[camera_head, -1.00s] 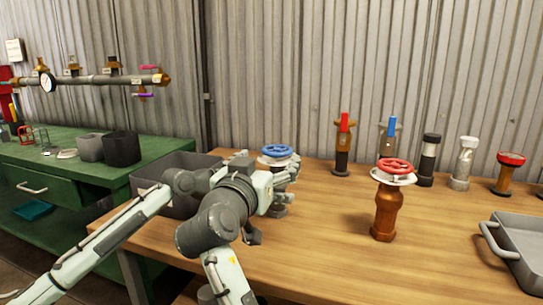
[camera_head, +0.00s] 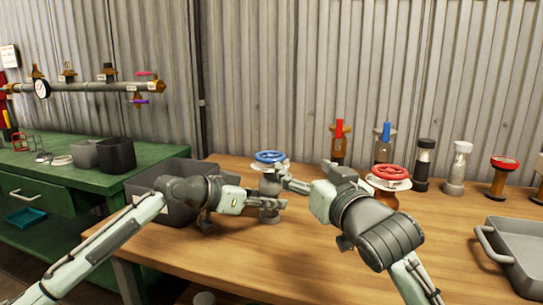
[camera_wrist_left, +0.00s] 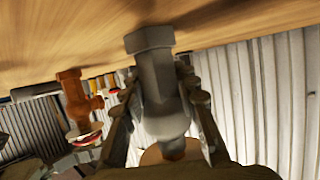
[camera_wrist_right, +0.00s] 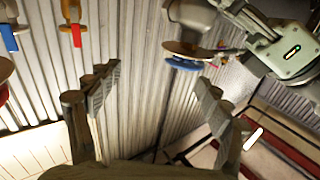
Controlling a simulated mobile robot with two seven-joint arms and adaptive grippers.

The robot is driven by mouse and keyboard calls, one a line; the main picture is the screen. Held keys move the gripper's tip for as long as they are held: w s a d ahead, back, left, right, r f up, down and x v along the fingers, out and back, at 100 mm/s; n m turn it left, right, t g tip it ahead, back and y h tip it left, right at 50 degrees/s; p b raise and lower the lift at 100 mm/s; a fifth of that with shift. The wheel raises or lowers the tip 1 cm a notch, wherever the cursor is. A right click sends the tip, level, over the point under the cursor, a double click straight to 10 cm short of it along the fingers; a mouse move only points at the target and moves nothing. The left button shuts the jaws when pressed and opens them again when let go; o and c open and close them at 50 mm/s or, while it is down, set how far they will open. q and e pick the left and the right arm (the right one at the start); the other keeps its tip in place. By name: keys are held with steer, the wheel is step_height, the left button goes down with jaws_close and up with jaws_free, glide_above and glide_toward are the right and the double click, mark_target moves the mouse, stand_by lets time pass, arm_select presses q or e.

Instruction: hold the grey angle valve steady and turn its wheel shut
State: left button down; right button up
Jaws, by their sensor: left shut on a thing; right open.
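The grey angle valve (camera_head: 269,187) stands upright on the wooden workbench with its blue wheel (camera_head: 269,157) on top. My left gripper (camera_head: 266,203) is shut on the valve's body, low down from the left. In the left wrist view the grey body (camera_wrist_left: 157,80) sits between the two fingers. My right gripper (camera_head: 293,182) is open beside the valve, on its right, just below wheel height. In the right wrist view its fingers (camera_wrist_right: 155,82) are spread and empty, with the blue wheel (camera_wrist_right: 184,64) beyond them, nearer the right finger. I see no contact with the wheel.
A valve with a red wheel (camera_head: 391,172) stands just right of my right gripper, partly behind that arm. Several fittings line the back of the bench. A grey tray (camera_head: 512,240) is at right. A dark bin (camera_head: 165,176) stands left, behind my left arm.

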mark_target(279, 160)
steer(key=w+a+n+y, duration=0.1)
steer(key=w+a, duration=0.1)
steer(key=w+a+n+g+y, duration=0.1)
steer(key=w+a, duration=0.1)
steer(key=w+a+n+y, duration=0.1)
steer(key=w+a, duration=0.1)
steer(key=w, duration=0.1)
steer(key=shift+a+r+g, duration=0.15)
steer(key=shift+r+g, duration=0.1)
steer(key=shift+g, duration=0.05)
stand_by(0.3)
steer(key=c, duration=1.2)
